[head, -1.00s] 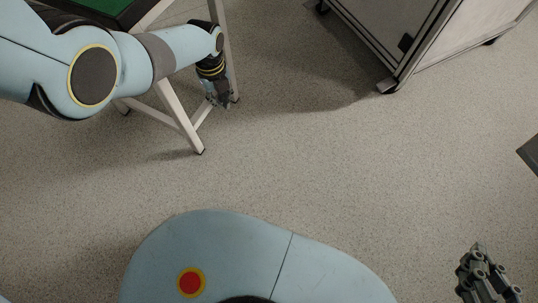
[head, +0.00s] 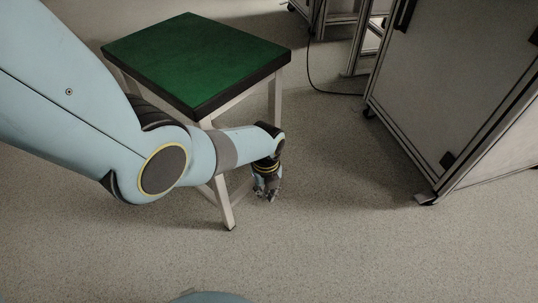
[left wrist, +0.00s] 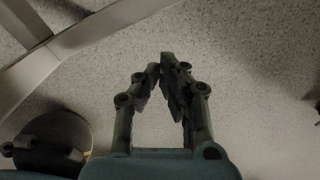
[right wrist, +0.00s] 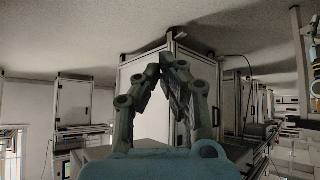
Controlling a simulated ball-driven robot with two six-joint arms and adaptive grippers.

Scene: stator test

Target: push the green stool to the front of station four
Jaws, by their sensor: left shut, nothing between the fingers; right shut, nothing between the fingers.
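The green stool (head: 196,62) stands upright on the floor at the upper left of the head view. It has a square green top with a dark edge and pale legs. My left arm passes in front of its near side and hides part of the legs. My left gripper (head: 267,194) is shut and empty, pointing down beside the stool's near leg; I cannot tell if they touch. In the left wrist view the gripper (left wrist: 166,75) is shut over bare floor, with pale stool bars (left wrist: 75,45) at the upper left. My right gripper (right wrist: 168,70) is shut and empty in the right wrist view.
A large grey panelled cabinet (head: 455,90) on casters stands right of the stool, with clear floor (head: 340,160) between. More frames stand behind, and a dark cable (head: 325,88) lies on the floor there. The near floor is clear. Which station is four cannot be told.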

